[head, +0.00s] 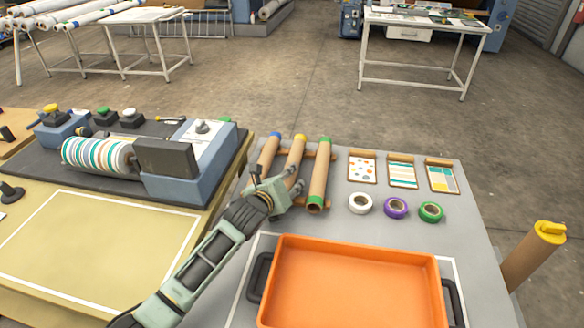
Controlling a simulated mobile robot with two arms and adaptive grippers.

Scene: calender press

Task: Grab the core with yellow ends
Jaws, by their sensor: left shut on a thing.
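The core with yellow ends (295,155) is a brown tube with a yellow far end. It lies tilted between two other cores on a wooden rack (322,155) on the grey table. My left gripper (276,184) is shut on its near part, and the gripper hides its near end. I cannot tell whether the core is clear of the rack. A blue-ended core (270,152) lies on its left and a green-ended core (318,185) on its right. My right gripper is not in view.
An orange tray (350,246) stands in front. White (360,203), purple (396,207) and green (431,211) tape rolls and several pattern cards lie to the right. A press with a striped roller (95,155) is at left. A brown upright tube with a yellow top (535,258) stands at far right.

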